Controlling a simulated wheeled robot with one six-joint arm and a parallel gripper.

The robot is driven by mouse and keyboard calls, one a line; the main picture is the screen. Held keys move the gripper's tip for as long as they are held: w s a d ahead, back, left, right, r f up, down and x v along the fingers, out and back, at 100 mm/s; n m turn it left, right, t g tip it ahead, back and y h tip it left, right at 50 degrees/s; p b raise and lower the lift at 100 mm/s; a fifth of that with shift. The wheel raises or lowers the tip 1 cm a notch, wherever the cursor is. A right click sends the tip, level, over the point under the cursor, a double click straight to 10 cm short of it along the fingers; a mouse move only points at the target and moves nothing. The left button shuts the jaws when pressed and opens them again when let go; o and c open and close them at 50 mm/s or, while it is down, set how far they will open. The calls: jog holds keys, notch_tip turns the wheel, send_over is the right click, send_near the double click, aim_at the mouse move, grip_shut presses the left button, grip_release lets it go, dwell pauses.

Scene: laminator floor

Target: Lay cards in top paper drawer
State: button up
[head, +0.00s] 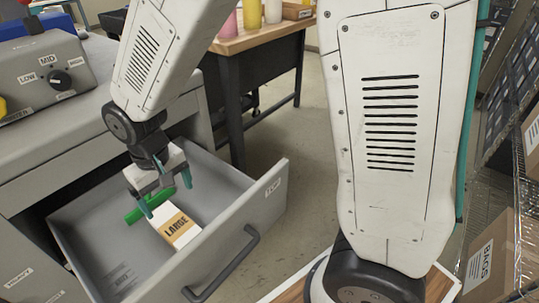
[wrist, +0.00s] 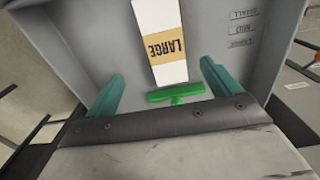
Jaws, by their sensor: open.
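The top paper drawer (head: 240,215) is pulled out of the grey cabinet. A white stack of cards with a tan band reading LARGE (head: 181,230) lies flat in it, towards the front panel. The cards also show at the top middle of the wrist view (wrist: 157,15). My gripper (head: 167,194) is inside the drawer opening, at the near end of the cards in the wrist view. Its teal fingers are open and spread, with nothing held between them. A green T-shaped piece (wrist: 175,95) lies between the fingers and the cards; its other end is hidden.
The drawer floor (wrist: 95,50) has LARGE, MID and SMALL markings along one side. A grey control box with a MID/LOW knob (head: 45,75) stands on the cabinet. A wooden table with bottles (head: 262,38) is behind. Shelves with boxes (head: 490,258) stand at right.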

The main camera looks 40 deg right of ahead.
jog(key=s+d+r+m, duration=0.2)
jog(key=s+d+r, duration=0.4)
jog(key=d+r, duration=0.5)
jog(key=s+d+r, duration=0.2)
jog(key=s+d, duration=0.2)
jog(key=s, duration=0.2)
jog(key=s+d+r+m+t, duration=0.1)
jog(key=s+d+r, duration=0.2)
jog(key=s+d, duration=0.2)
jog(key=shift+s, duration=1.2)
